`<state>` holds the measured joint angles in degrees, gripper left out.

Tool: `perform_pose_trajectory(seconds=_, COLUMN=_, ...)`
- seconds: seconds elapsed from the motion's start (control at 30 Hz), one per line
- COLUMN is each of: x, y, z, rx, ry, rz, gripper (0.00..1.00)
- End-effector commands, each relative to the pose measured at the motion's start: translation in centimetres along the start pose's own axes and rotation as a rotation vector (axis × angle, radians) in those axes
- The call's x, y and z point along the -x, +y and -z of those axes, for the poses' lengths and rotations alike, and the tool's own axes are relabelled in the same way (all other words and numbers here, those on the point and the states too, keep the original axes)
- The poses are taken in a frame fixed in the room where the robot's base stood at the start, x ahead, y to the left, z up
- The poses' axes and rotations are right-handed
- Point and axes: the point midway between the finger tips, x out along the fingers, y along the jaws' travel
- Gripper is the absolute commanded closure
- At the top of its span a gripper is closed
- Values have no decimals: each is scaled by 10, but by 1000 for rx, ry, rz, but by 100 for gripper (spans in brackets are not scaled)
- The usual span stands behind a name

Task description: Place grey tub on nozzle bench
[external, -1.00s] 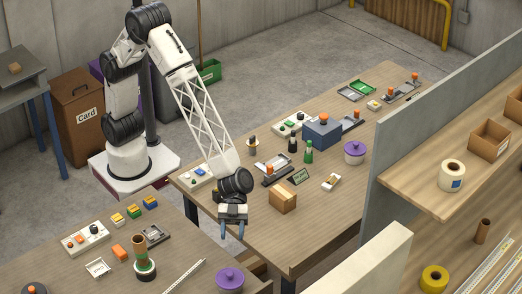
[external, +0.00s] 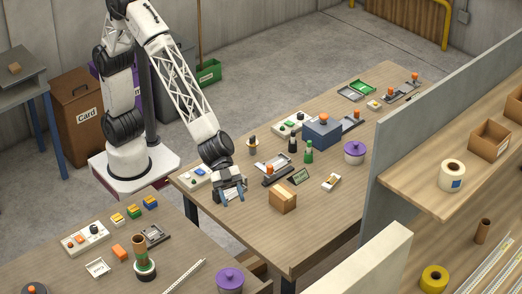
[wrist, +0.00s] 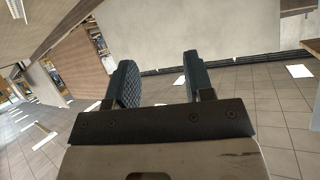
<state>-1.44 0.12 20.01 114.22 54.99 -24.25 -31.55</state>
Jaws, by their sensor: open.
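I cannot make out a grey tub in either view. Two purple lidded tubs show in the external view: one on the far bench (external: 354,152) and one on the near bench (external: 229,280). No readable label tells me which bench is the nozzle bench. My gripper (external: 234,198) is open above the left part of the far bench (external: 325,215), left of a cardboard box (external: 283,198). In the wrist view its two dark fingers (wrist: 160,80) stand apart with nothing between them. That view faces the room's wall and tiled floor.
Near my gripper on the far bench are a button panel (external: 196,175), a tape device (external: 274,170) and a small green sign (external: 300,177). A grey partition (external: 420,140) borders its right side. The far bench's front corner is bare.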

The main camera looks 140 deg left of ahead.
Motion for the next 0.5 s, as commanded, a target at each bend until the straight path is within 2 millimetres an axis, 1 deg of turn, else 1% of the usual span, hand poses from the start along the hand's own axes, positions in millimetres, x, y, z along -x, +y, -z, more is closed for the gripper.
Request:
perform_pose_trajectory(seconds=0.03, x=17, y=-2, z=3, rx=7, ry=-18, rz=38, gripper=52)
perform_pose_trajectory(seconds=0.13, x=47, y=-6, z=6, rx=22, ry=-64, rz=109, gripper=52)
perform_pose_trajectory(seconds=0.27, x=88, y=-7, z=3, rx=50, ry=-130, rz=188, gripper=52)
perform_pose_trajectory(seconds=0.5, x=164, y=1, z=-10, rx=116, ry=-267, rz=297, gripper=52)
